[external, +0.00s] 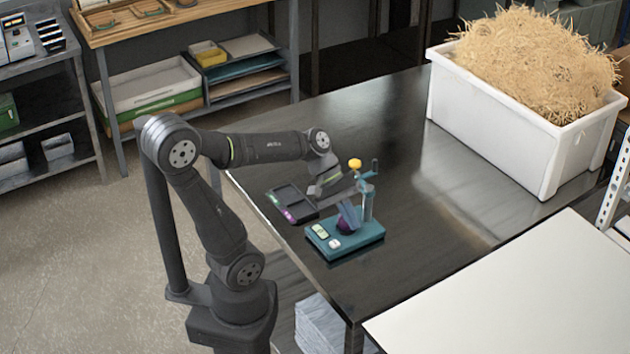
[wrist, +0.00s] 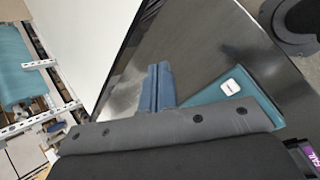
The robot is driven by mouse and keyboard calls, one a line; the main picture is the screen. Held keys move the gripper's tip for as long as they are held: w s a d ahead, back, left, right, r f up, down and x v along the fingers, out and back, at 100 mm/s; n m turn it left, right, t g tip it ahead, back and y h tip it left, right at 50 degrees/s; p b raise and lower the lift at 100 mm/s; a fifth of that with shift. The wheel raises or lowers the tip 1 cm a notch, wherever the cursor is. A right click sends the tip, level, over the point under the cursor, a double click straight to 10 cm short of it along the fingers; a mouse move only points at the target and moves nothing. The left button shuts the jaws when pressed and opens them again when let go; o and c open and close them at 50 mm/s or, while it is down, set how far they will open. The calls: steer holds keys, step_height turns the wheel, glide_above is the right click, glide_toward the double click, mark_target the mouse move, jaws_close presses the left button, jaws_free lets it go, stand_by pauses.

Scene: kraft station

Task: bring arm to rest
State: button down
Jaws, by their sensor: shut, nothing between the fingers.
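My gripper (external: 349,215) is at the end of my bent arm, above a teal fixture on the dark table. Its two blue-grey fingers are shut together with nothing between them; they also show in the wrist view (wrist: 158,86). The teal fixture (external: 352,243) has a green button, a white button, a purple round part and an upright post with a yellow knob. My gripper hides part of the fixture, and I cannot tell whether they touch. The fixture's corner with the white button shows right of the fingers in the wrist view (wrist: 243,97).
A small dark tray (external: 291,203) with green and purple labels lies left of the fixture. A white bin (external: 490,130) of straw-like filling stands at the table's back right. A white surface (external: 520,300) is at front right. The dark table's middle (external: 420,170) is clear.

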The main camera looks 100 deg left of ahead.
steer(key=w+d+r+m+g, duration=0.1)
steer(key=w+d+r+m, duration=0.2)
steer(key=d+m, duration=0.2)
steer(key=w+d+r+m+g+y, duration=0.1)
steer(key=w+d+r+m, duration=0.2)
steer(key=d, duration=0.9)
steer(key=w+d+r+m+g+y, duration=0.1)
steer(key=w+d+r+m, duration=0.2)
steer(key=d+m, duration=0.6)
steer(key=shift+w+d+r+g, duration=0.2)
steer(key=shift+w+g, duration=0.1)
steer(key=shift+w, duration=0.55)
steer(key=shift+a, duration=0.15)
stand_by(0.7)
steer(key=s+a+f+n, duration=0.1)
steer(key=a+f+n, duration=0.1)
steer(key=a, duration=0.3)
steer(key=a+f+n, duration=0.2)
steer(key=a+n, duration=0.1)
steer(key=a, duration=0.3)
steer(key=shift+s+f+n+g+h, duration=0.2)
steer(key=shift+s+n+g+h, duration=0.1)
steer(key=shift+s+h, duration=0.1)
